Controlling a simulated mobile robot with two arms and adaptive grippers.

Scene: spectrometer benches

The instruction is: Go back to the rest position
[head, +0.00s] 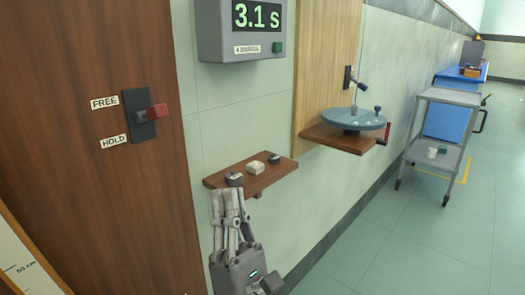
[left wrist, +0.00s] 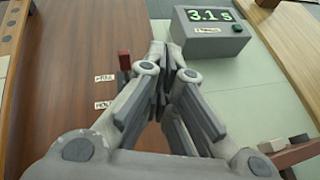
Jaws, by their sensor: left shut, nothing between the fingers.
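My left gripper (head: 230,194) stands upright in the lower middle of the head view, in front of the small wall shelf. Its fingers are shut with nothing between them. It also fills the middle of the left wrist view (left wrist: 168,55), with the brown wooden panel and the wall behind it. My right gripper is in neither view.
A wooden panel (head: 80,60) carries a red-handled switch (head: 157,111) marked FREE and HOLD. A timer (head: 240,50) reads 3.1 s. A small shelf (head: 270,180) holds several small items. A blue turntable (head: 345,118) and grey cart (head: 452,97) stand right. The floor (head: 400,240) is clear.

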